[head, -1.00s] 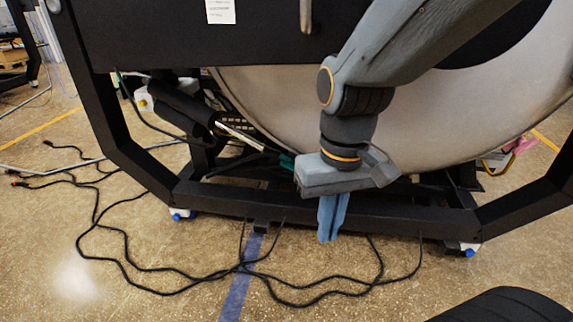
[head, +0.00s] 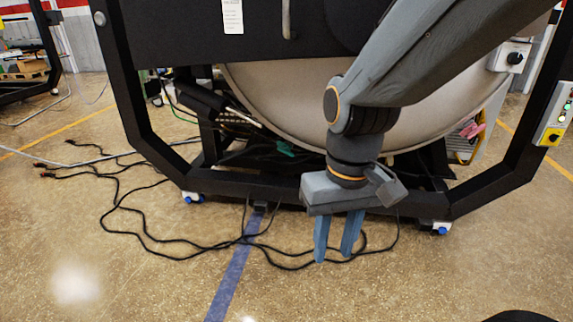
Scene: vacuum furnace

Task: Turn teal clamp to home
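A small teal part (head: 286,148), which may be the teal clamp, shows under the rounded furnace vessel, left of my arm. It is too small to tell how it is turned. My gripper (head: 333,258) points down in front of the frame's lower beam, to the right of the teal part and lower in the picture. Its two blue fingers are apart, with nothing between them. My wrist and arm cover part of the vessel and frame behind.
The black furnace frame (head: 330,194) spans the view, with its lower beam close behind my gripper. Black cables (head: 165,248) lie loose on the floor. A control box with buttons (head: 556,118) is on the right post. The floor in front is otherwise clear.

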